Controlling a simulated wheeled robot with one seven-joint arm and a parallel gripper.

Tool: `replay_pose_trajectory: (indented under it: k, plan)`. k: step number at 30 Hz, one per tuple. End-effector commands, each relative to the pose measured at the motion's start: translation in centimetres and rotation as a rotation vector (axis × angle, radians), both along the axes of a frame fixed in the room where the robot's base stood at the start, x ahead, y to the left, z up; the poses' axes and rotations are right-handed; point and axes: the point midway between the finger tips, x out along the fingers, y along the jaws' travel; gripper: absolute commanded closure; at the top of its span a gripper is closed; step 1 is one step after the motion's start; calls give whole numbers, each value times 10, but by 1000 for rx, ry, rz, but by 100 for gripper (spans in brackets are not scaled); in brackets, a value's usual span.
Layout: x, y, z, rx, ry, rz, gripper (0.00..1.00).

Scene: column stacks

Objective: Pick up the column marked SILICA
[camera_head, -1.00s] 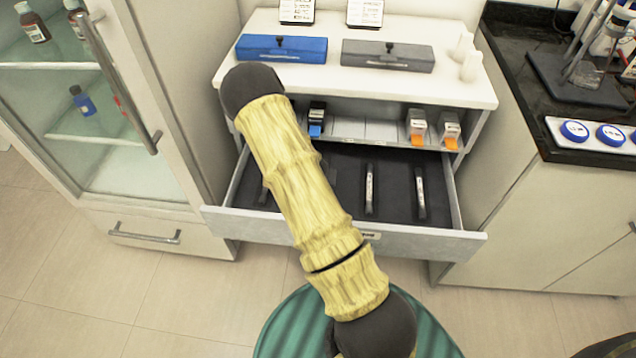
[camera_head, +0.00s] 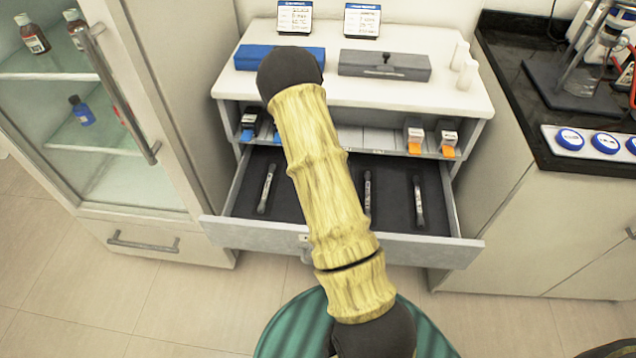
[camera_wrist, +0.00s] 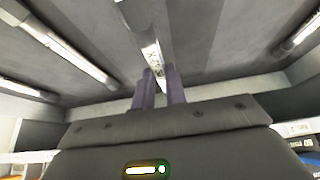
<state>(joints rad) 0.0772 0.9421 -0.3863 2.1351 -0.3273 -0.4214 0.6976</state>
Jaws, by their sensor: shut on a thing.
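In the wrist view, my gripper (camera_wrist: 158,88) has its two purple fingers closed on a slim column (camera_wrist: 146,38) with a pale label. The label's writing is too small to read, and I cannot tell whether this column is clear of the drawer floor. Other similar columns lie on both sides of it. In the head view, one column (camera_head: 267,188) lies at the left of the open drawer, one (camera_head: 368,190) right of my arm and one (camera_head: 419,202) farther right. Their labels are unreadable there. My arm hides my gripper and the held column in the head view.
The open drawer (camera_head: 345,246) sticks out below a shelf with small boxes (camera_head: 414,137). Above are a blue case (camera_head: 280,59), a grey case (camera_head: 384,65) and two signs. A glass-door cabinet (camera_head: 104,190) stands left, a dark counter (camera_head: 508,85) right.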

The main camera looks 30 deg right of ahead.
Motion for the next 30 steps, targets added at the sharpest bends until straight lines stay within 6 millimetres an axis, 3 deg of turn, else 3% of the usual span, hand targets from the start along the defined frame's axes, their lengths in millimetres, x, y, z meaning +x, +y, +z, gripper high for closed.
replay_pose_trajectory:
  k: [3,15,21,30]
  plan:
    - [-11,-29,1,0,-1,-10,100]
    - [-37,-98,1,-1,-3,3,100]
    - [-42,-112,1,0,-1,5,100]
    - [-44,-115,0,0,-1,1,100]
